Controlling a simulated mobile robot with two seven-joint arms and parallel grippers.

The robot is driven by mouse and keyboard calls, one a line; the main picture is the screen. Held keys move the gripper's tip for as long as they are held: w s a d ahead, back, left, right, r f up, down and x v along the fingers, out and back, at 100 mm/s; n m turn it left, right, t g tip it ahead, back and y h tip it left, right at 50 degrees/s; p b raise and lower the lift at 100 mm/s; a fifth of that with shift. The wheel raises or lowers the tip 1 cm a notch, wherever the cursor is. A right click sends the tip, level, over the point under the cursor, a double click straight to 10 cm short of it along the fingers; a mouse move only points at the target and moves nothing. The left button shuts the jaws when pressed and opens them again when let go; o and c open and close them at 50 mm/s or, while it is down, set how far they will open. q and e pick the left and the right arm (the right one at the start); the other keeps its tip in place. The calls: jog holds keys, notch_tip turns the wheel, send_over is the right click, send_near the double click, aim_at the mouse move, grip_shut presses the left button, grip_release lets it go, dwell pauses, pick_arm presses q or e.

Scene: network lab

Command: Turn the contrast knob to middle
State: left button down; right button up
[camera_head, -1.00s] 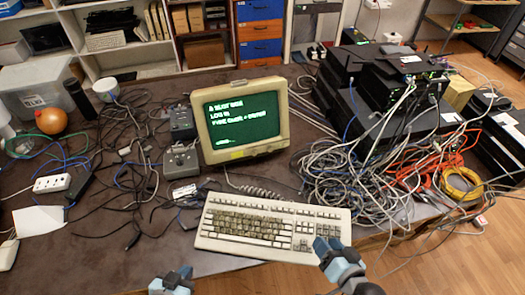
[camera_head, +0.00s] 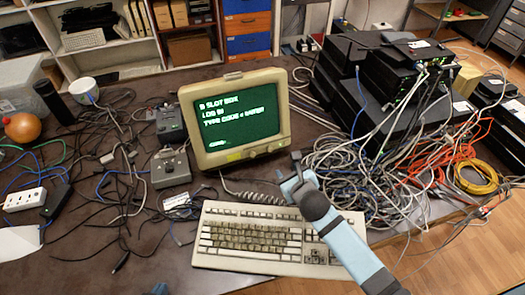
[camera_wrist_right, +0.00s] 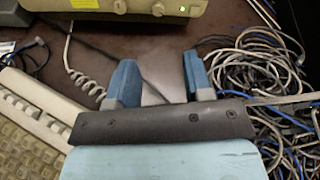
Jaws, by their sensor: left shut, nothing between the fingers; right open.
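The beige monitor (camera_head: 196,130) stands on the desk with green text on its screen. Its lower front edge shows in the right wrist view (camera_wrist_right: 90,5), with two small round knobs, one on the left (camera_wrist_right: 120,6) and one on the right (camera_wrist_right: 158,9), beside a green light. I cannot tell which is the contrast knob or read its setting. My left gripper (camera_head: 160,288) barely shows at the bottom edge, shut.
A beige keyboard (camera_head: 250,240) lies in front of the monitor, partly under my right arm. Tangled cables (camera_head: 370,165) and stacked black network boxes (camera_head: 400,120) fill the right. A grey switch box (camera_head: 170,168) stands left of the monitor. More cables cover the desk's left.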

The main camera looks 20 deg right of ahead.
aim_at(271, 150)
jog(key=x, duration=1.4)
jog(key=shift+s+a+f, duration=0.1)
jog(key=shift+s+a, duration=0.05)
grip_shut()
